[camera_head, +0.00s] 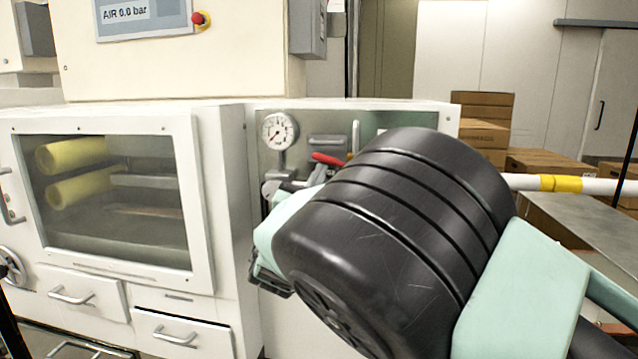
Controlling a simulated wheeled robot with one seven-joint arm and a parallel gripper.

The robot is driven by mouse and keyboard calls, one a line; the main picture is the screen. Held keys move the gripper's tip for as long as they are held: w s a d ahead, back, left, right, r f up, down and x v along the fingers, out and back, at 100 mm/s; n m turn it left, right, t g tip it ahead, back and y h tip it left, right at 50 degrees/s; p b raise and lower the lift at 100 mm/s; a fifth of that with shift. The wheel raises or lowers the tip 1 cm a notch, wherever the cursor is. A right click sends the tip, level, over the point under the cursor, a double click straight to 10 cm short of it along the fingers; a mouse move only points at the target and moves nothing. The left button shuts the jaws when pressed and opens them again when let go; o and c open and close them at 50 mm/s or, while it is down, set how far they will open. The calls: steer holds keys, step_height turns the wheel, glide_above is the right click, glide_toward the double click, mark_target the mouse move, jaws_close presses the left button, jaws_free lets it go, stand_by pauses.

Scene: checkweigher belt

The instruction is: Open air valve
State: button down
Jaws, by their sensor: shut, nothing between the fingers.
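The air valve's red lever (328,159) shows on the grey panel of the machine, just above and behind my arm. It lies roughly sideways, and the valve body below it is largely covered. A round pressure gauge (279,131) is on the panel to the left of the lever. The display (142,15) reads AIR 0.0 bar.
A red button (199,18) sits beside the display. A windowed cabinet (205,210) with yellow rolls stands at left, above drawers with handles. Cardboard boxes (481,128) and a metal table (590,220) are at right. A white and yellow bar (560,184) extends there. My arm fills the centre.

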steer(key=r+m+g+h+b, duration=0.1)
steer(key=m+g, duration=0.1)
steer(key=m, duration=0.2)
steer(key=r+m+g+h+b, duration=0.2)
steer(key=m, duration=0.1)
steer(key=r+m+g+h+b, duration=0.1)
steer(key=m+b, duration=0.1)
steer(key=m, duration=0.2)
steer(key=shift+d+r+m+g+h, duration=0.2)
steer(key=shift+d+m+g+h, duration=0.1)
steer(key=shift+d+g, duration=0.1)
steer(key=shift+s+d+r+m+g+y+b, duration=0.15)
steer(key=shift+d+r+m+g+b, duration=0.45)
steer(key=shift+m, duration=0.55)
steer(key=shift+d+r+m+g+y+b, duration=0.25)
steer(key=shift+r+m+g, duration=0.3)
steer(key=shift+m, duration=0.55)
steer(key=shift+s+d+r+m+g+y+b, duration=0.1)
steer(key=shift+d+r+m+g+b, duration=0.35)
steer(key=shift+m+g, duration=0.5)
steer(key=shift+d+m, duration=0.1)
steer(key=shift+m, duration=0.2)
